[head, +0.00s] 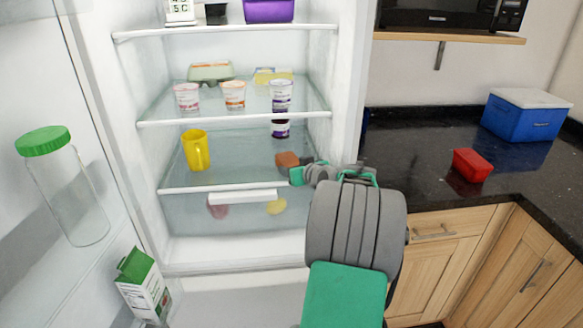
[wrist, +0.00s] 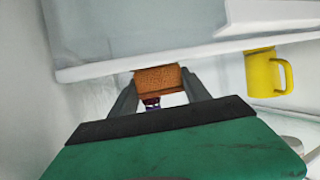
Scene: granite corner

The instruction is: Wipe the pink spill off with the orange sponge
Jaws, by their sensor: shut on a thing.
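The orange sponge (head: 287,159) is held between the fingers of my gripper (head: 297,169), inside the open fridge above the lower glass shelf (head: 240,178). In the wrist view the sponge (wrist: 158,77) sits between the two grey fingertips of my gripper (wrist: 158,88). I cannot tell whether the sponge touches the shelf. I see no pink spill in either view; my arm and gripper hide part of the shelf's right side.
The shelf above (head: 235,118) holds several cups. The fridge's right wall (head: 345,110) is close to my arm. The shelf middle is clear.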

